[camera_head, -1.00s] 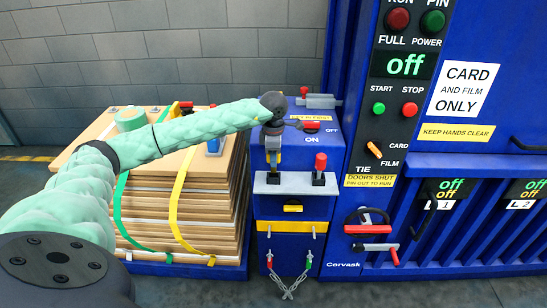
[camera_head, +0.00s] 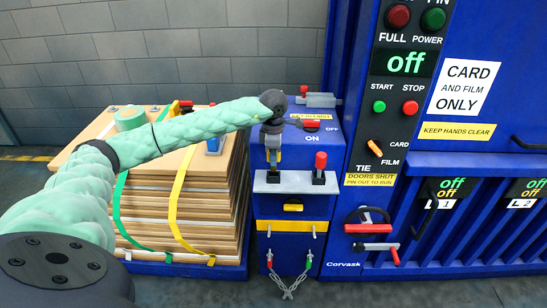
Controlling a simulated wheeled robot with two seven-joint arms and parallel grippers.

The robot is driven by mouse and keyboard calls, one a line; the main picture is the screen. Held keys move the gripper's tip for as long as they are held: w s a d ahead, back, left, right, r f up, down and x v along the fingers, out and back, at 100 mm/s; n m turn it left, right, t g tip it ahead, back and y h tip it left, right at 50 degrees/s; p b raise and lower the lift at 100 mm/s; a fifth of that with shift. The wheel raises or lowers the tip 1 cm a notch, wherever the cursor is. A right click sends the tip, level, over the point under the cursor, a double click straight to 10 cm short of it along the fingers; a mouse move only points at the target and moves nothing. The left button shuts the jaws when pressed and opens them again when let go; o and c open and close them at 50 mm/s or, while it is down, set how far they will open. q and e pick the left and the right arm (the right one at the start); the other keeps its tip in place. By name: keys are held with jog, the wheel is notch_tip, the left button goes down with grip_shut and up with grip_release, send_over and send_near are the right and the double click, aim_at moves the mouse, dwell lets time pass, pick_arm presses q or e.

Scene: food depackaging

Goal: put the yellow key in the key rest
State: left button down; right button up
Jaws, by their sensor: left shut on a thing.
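My left gripper (camera_head: 273,168) points down over the grey ledge (camera_head: 262,187) on the front of the blue cabinet, which looks like the key rest. It is shut on the yellow key (camera_head: 273,157). A red-handled key (camera_head: 320,162) stands upright at the ledge's right end. My right gripper is out of view.
A yellow part (camera_head: 293,207) sits on the cabinet front below the ledge, above a yellow strip and hanging chains (camera_head: 289,287). A strapped stack of boards (camera_head: 200,200) stands left. The large blue machine with its button panel (camera_head: 405,95) stands right.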

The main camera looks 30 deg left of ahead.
aim_at(274, 171)
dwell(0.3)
pick_arm(q)
jog(key=shift+b, duration=0.7)
dwell(0.8)
jog(key=shift+f+b, duration=1.65)
jog(key=shift+f, duration=0.4)
dwell(0.3)
jog(key=c, duration=1.3)
grip_release()
jog(key=shift+o, duration=0.2)
jog(key=shift+r, duration=0.15)
